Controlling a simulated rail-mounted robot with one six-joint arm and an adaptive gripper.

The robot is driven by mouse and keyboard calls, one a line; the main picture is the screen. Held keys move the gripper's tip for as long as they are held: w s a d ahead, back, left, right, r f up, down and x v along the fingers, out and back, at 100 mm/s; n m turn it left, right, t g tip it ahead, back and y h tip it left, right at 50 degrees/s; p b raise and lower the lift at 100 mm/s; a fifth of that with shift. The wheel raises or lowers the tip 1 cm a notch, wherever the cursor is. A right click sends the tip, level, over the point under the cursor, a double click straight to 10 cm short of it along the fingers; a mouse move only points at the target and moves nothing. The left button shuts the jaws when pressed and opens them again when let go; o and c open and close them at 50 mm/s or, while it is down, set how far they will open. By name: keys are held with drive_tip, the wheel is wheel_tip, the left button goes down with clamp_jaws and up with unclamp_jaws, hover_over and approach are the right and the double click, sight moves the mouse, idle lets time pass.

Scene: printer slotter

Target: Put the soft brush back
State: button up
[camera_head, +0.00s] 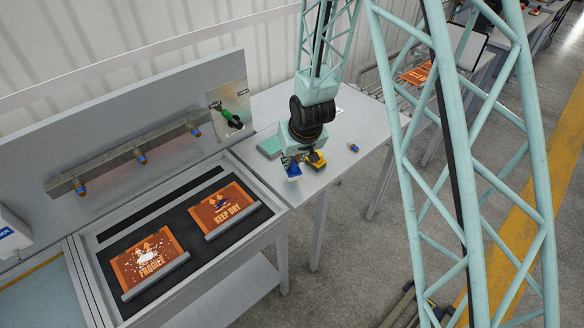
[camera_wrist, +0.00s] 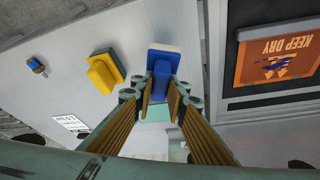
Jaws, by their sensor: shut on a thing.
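My gripper (camera_wrist: 160,88) is shut on a blue block-shaped brush (camera_wrist: 164,57) with a pale base, held between its fingertips. The blue brush also shows in the head view (camera_head: 293,170), below the end of my arm over the grey side table. Which brush is the soft one is not marked; the blue one is in my grip. A yellow block-shaped brush (camera_wrist: 103,74) sits on the table just beside it, apart from my fingers; it also shows in the head view (camera_head: 317,160). Whether the blue brush touches the table I cannot tell.
A rail with several nozzles (camera_head: 115,165) and a plate with a green-handled tool (camera_head: 232,116) stand behind.

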sight(292, 169)
idle(0.3)
drive_tip(key=shift+f, duration=1.75)
drive_tip(key=shift+f, duration=0.15)
drive_tip(key=o, duration=0.9)
drive_tip(key=shift+r, duration=0.2)
drive_tip(key=shift+v, duration=5.95)
